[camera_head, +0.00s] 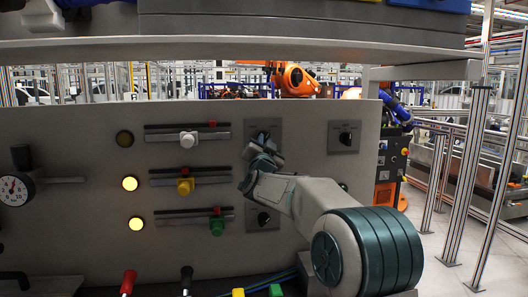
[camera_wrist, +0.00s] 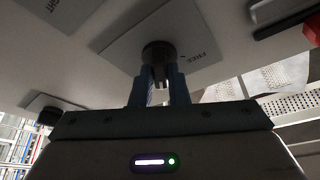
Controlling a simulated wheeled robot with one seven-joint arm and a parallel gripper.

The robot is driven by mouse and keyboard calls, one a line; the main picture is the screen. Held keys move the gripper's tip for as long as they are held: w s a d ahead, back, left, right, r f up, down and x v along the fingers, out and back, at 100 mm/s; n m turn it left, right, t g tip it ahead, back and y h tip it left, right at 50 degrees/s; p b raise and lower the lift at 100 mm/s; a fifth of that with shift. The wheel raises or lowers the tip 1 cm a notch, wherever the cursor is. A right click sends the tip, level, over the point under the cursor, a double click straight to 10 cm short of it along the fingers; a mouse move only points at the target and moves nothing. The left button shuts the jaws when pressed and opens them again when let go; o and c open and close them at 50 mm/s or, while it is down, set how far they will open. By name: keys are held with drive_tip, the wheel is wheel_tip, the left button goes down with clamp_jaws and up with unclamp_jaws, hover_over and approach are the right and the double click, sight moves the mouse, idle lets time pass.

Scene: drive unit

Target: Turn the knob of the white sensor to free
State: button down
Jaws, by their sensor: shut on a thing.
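The white slider (camera_head: 188,139), which I take as the white sensor, sits on the top rail of the grey panel. To its right is a grey plate (camera_head: 249,126) in the same row. My gripper (camera_head: 262,150) is in front of this plate and hides its knob. In the wrist view my gripper (camera_wrist: 158,86) has its two fingers on either side of a dark round knob (camera_wrist: 158,50), shut on it. The knob's plate (camera_wrist: 125,50) bears the word FREE to the right of the knob. Which way the knob points cannot be told.
A yellow slider (camera_head: 185,186) and a green slider (camera_head: 217,227) sit on rails below. Other knobs are at the right (camera_head: 345,138) and below my gripper (camera_head: 264,218). A gauge (camera_head: 14,190) is at the left. A shelf (camera_head: 240,48) overhangs the panel.

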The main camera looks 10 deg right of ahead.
drive_tip(key=n+y+b, duration=0.2)
drive_tip(key=n+y, duration=0.1)
drive_tip(key=n, duration=0.2)
drive_tip(key=n+y+b, duration=0.2)
drive_tip(key=n+y, duration=0.1)
drive_tip(key=n, duration=0.3)
drive_tip(key=d+n+y+b, duration=0.1)
drive_tip(key=n+y+b, duration=0.1)
drive_tip(key=n, duration=0.4)
drive_tip(key=shift+r+y, duration=0.15)
drive_tip(key=shift+y, duration=0.25)
drive_tip(key=shift+d+n+g+y+p, duration=0.1)
drive_tip(key=shift+n+g+y+p, duration=0.25)
drive_tip(key=shift+n+p, duration=0.6)
drive_tip(key=shift+n+g+y+p, duration=0.15)
drive_tip(key=shift+n+y+p, duration=0.35)
drive_tip(key=shift+n, duration=0.85)
drive_tip(key=c, duration=1.4)
unclamp_jaws()
